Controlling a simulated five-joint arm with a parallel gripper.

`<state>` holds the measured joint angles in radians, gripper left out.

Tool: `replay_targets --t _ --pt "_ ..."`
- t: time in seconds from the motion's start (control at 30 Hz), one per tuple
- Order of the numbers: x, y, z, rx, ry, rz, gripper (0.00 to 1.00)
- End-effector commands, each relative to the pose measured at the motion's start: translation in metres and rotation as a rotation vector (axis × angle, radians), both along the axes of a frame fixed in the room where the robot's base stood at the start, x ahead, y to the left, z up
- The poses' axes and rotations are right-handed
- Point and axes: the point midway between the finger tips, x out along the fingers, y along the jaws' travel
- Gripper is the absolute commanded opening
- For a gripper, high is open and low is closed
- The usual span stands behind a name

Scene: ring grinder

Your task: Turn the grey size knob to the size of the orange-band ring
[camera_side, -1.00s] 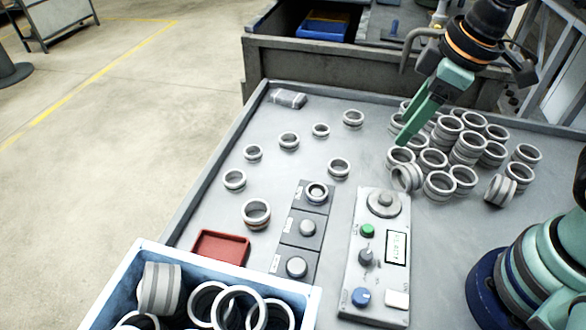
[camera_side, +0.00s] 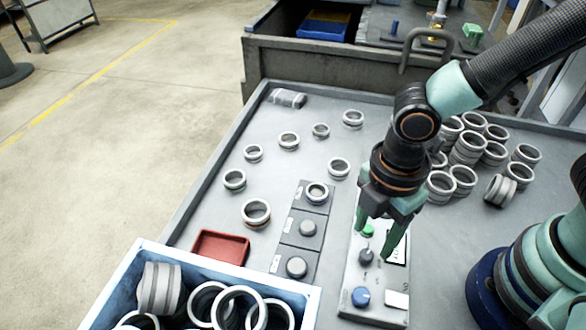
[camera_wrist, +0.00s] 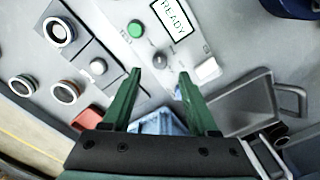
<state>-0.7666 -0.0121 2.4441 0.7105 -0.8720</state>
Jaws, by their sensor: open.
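The grey size knob (camera_side: 366,256) is on the light control panel (camera_side: 352,278), between a green button and a blue knob. It also shows in the wrist view (camera_wrist: 160,61), just beyond and between my fingertips. My gripper (camera_side: 374,243) is open over the panel with nothing between its fingers; in the wrist view (camera_wrist: 160,73) the two green fingers stand apart. I cannot tell whether they touch the knob. A ring with a dull orange-brown band (camera_side: 256,213) lies on the table left of the pads; it also shows in the wrist view (camera_wrist: 66,92). The knob's size marks are too small to read.
The green button (camera_wrist: 135,29) and a display (camera_wrist: 174,15) reading READY are beside the knob. The blue knob (camera_side: 361,297) and a white switch (camera_side: 397,299) are at the panel's near end. A red tray (camera_side: 220,247) and a ring-filled bin (camera_side: 142,262) are left.

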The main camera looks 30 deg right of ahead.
Motion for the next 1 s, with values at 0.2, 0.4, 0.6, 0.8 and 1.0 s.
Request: replay_targets --t 0.2,0.4,0.6,0.8,1.0 --pt "-0.001 -0.001 -0.031 -0.003 0.004 -0.001 0.59" --pt "0.0 -0.001 -0.047 -0.001 0.002 -0.002 0.59" --pt "0.0 0.0 -0.053 0.0 0.0 -0.002 0.59" --pt "0.0 0.0 -0.053 0.001 -0.001 -0.002 0.59" --pt "0.0 0.0 -0.053 0.001 -0.001 -0.002 0.0"
